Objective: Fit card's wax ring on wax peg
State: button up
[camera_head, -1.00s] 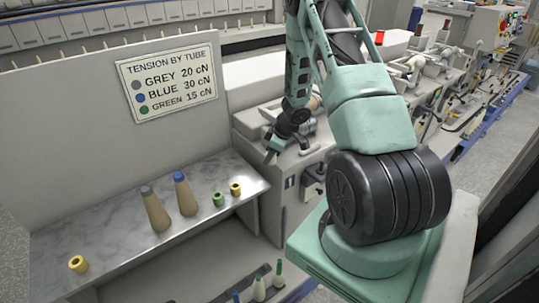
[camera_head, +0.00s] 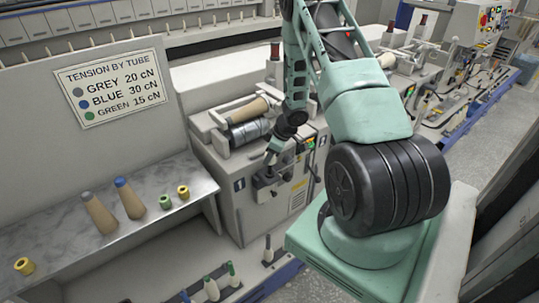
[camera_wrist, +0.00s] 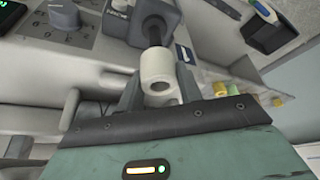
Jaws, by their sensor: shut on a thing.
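The held wax ring (camera_wrist: 158,70) is a short off-white cylinder in the wrist view, its open end with a dark hole facing me. My gripper (camera_wrist: 160,88) is shut on it, one grey finger on each side. A dark peg (camera_wrist: 154,30) on a grey block lines up with the ring's far end. Whether the peg's tip is inside the ring or just behind it, I cannot tell. In the head view my gripper (camera_head: 271,157) is at the machine front, and the ring is too small to make out. The card (camera_head: 111,82) lists grey 20, blue 30 and green 15 cN.
The marble shelf (camera_head: 70,216) holds a grey-tipped cone (camera_head: 99,213), a blue-tipped cone (camera_head: 129,199), a green ring (camera_head: 165,202) and yellow rings (camera_head: 183,192). A numbered dial (camera_wrist: 64,17) sits left of the peg. Tipped tubes (camera_head: 211,288) stand low in front.

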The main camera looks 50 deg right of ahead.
aim_at(269, 166)
jog(key=shift+f+b, duration=2.25)
jog(key=shift+f, duration=0.05)
jog(key=shift+r+p, duration=0.1)
jog(key=shift+p, duration=0.65)
jog(key=shift+f+b, duration=0.4)
jog(key=shift+f, duration=0.2)
jog(key=o, duration=0.7)
jog(key=shift+c, duration=0.2)
jog(key=shift+r, duration=0.1)
jog(key=p+v, duration=1)
jog(key=shift+s+r, duration=0.25)
jog(key=shift+r, duration=0.1)
